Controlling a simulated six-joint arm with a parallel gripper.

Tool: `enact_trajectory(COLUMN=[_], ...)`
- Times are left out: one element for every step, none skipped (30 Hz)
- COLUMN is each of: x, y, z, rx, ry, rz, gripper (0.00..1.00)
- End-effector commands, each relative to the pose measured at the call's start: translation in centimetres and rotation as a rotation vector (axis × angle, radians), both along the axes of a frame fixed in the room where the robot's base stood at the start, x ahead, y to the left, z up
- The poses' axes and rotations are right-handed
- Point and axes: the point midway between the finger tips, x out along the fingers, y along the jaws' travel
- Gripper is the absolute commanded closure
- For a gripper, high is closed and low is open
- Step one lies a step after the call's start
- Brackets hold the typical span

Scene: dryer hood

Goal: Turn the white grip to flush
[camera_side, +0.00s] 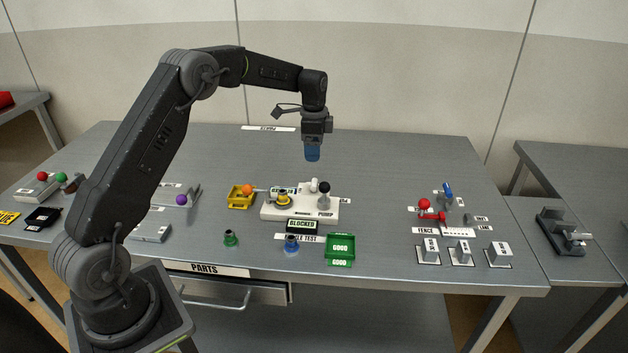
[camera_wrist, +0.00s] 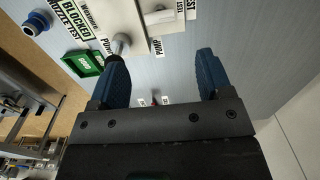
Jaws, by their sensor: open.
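A white grip (camera_side: 314,186) stands on the white pump panel (camera_side: 270,212), just left of a black-topped post (camera_side: 324,188). A white part that looks like this grip shows at the top of the wrist view (camera_wrist: 158,16); which way it points is too small to tell. My gripper (camera_side: 312,157) hangs above the table behind the panel, fingers down, well clear of the grip. In the wrist view its two blue fingers (camera_wrist: 161,76) are apart with nothing between them. The left finger partly hides a grey post (camera_wrist: 121,42).
A BLOCKED sign (camera_side: 302,226), a green GOOD tray (camera_side: 340,258) and blue (camera_side: 291,245) and green nozzles (camera_side: 230,238) stand in front. The table behind the panel is clear.

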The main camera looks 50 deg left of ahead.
Motion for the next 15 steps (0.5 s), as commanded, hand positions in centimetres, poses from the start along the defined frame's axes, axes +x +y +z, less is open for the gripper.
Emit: enact_trajectory(x=[0.0,-0.1,-0.1,-0.1,-0.1,-0.1,-0.1,-0.1,-0.1,-0.1,-0.1,-0.1,0.0,0.0,0.0], y=[0.0,0.0,-0.1,-0.1,-0.1,-0.1,-0.1,-0.1,-0.1,-0.1,-0.1,-0.1,-0.1,-0.1,-0.1], z=[-1.2,-1.9,-2.7,-3.3,-4.0,-4.8,-5.4,-6.0,-6.8,-7.3,-7.8,-8.4,-8.8,-9.2,-9.7], rx=[-0.002,-0.002,-0.002,-0.002,-0.002,-0.001,-0.001,-0.002,-0.001,-0.001,-0.001,-0.001,-0.001,-0.001,-0.001], ry=[0.005,0.005,0.005,0.005,0.005,0.004,0.004,0.005,0.004,0.004,0.004,0.004,0.002,0.002,0.002], rz=[0.000,0.000,0.000,0.001,0.001,0.001,0.001,0.001,0.001,0.001,0.001,0.001,0.001,0.001,0.001], gripper=[0.28,0.28,0.28,0.28,0.28,0.28,0.28,0.28,0.28,0.28,0.28,0.28,0.28,0.28,0.28])
